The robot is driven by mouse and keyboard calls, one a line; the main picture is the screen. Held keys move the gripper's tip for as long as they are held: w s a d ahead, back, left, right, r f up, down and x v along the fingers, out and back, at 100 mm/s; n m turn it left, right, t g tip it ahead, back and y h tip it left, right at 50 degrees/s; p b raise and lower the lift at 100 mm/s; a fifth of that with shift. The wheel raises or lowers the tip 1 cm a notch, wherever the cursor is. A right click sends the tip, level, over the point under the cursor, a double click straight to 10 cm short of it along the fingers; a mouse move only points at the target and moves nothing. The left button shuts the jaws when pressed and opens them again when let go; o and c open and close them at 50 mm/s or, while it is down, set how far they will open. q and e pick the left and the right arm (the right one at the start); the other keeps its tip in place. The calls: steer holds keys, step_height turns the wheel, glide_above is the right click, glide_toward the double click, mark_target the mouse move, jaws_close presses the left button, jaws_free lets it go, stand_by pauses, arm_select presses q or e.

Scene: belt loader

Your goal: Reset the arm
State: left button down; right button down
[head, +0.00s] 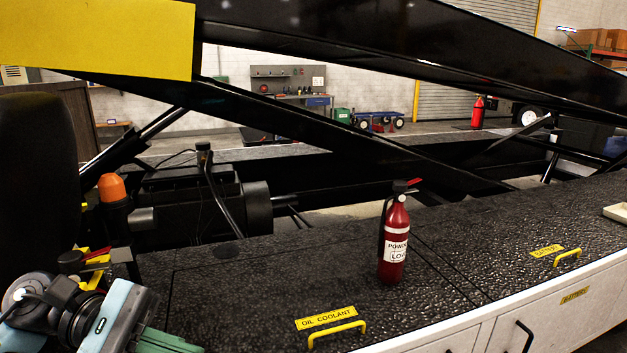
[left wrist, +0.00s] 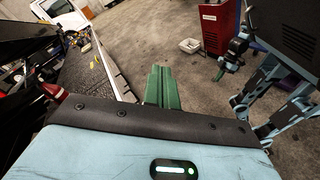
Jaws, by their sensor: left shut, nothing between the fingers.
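My left arm comes in at the lower left corner of the head view. Its green-fingered gripper (head: 165,341) is partly cut off by the bottom edge, beside the dark textured deck (head: 235,290) of the loader. In the left wrist view the left gripper's green fingers (left wrist: 160,74) are together with nothing between them, pointing out over the grey floor. My right arm shows at the right of the left wrist view. What looks like its gripper (left wrist: 224,70) hangs above the floor, too small to tell whether open or shut.
A red fire extinguisher (head: 395,240) stands on the deck, with yellow handles (head: 337,333) near the deck edge. An orange beacon (head: 111,187) stands close to my left arm. Black beams cross above. The left wrist view shows a red cabinet (left wrist: 221,25) and a white bin (left wrist: 189,46).

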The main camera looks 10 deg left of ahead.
arm_select(q)
steer(key=w+a+f+m+t+y+p, duration=0.1)
steer(key=w+f+m+t+y, duration=0.15)
steer(key=f+m+t, duration=1)
steer(key=w+a+f+m+t+y+p, duration=0.1)
steer(key=f+m+t+y, duration=0.4)
steer(key=m, duration=1.5)
steer(key=s+d+f+n+g+y, duration=0.1)
steer(key=s+f+n+g+y, duration=0.5)
steer(key=s+f+n, duration=1.3)
steer(key=s+f+g+p, duration=0.1)
steer(key=s+f+g, duration=0.1)
steer(key=f, duration=0.3)
steer(key=shift+s+d+f+n+y, duration=0.35)
steer(key=shift+s+d, duration=0.05)
steer(key=shift+s, duration=0.45)
arm_select(e)
steer(key=shift+t, duration=0.5)
steer(key=w+r, duration=0.1)
steer(key=r, duration=0.1)
steer(key=w+r, duration=0.2)
steer(key=shift+w+d+r, duration=0.15)
steer(key=shift+d+r, duration=0.05)
arm_select(q)
steer(key=shift+g, duration=0.25)
